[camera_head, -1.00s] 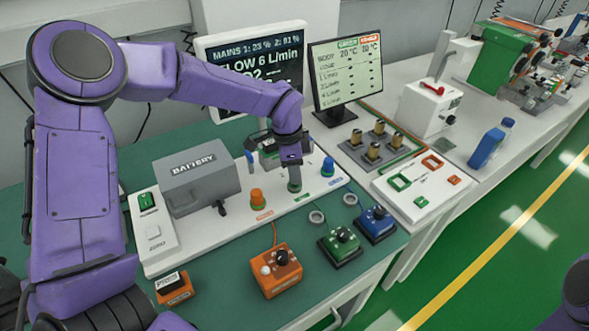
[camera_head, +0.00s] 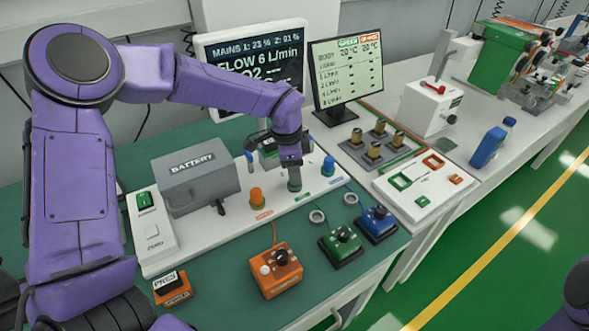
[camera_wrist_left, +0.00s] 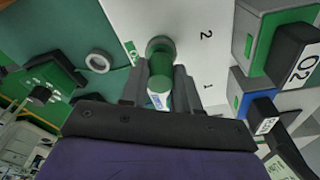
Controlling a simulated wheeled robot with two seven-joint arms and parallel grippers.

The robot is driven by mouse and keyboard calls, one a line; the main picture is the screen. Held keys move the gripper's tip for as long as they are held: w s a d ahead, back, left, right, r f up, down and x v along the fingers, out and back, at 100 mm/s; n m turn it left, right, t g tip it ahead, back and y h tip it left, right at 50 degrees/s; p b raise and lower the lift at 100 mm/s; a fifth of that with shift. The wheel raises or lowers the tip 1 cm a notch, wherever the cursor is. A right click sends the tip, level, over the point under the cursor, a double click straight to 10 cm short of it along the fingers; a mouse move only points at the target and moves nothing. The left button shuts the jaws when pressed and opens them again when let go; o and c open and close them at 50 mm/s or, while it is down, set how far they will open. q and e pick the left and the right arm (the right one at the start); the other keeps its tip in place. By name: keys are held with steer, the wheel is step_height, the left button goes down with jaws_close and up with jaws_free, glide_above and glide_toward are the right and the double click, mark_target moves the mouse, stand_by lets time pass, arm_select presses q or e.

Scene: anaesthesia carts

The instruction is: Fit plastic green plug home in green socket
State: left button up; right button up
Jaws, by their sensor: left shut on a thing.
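My left gripper (camera_head: 292,168) points down over the white panel, between the orange plug and the blue plug. In the left wrist view its two fingers (camera_wrist_left: 160,84) are shut on the green plug (camera_wrist_left: 161,72). The plug's far end overlaps the round grey-rimmed green socket (camera_wrist_left: 160,44) beside the green label. In the head view the socket (camera_head: 294,187) shows as a grey-green round body right under the fingers. The plug looks in line with the socket, but I cannot tell how deep it sits. My right gripper is not in view.
The orange plug (camera_head: 257,196) and blue plug (camera_head: 328,166) stand on the panel on either side. The grey battery box (camera_head: 196,182) is to the left. Orange (camera_head: 278,272), green (camera_head: 341,246) and blue (camera_head: 377,224) control boxes and two grey rings lie in front.

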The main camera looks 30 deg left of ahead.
arm_select(q)
steer(key=shift+f+b, duration=0.75)
steer(key=shift+f, duration=0.05)
steer(key=o, duration=1.1)
steer(key=r, duration=0.3)
steer(key=r+b, duration=0.1)
steer(key=r, duration=0.3)
steer(key=a+r, duration=0.1)
steer(key=r, duration=0.2)
steer(key=shift+s+a+r, duration=0.1)
steer(key=shift+s+r, duration=0.15)
steer(key=shift+s, duration=0.1)
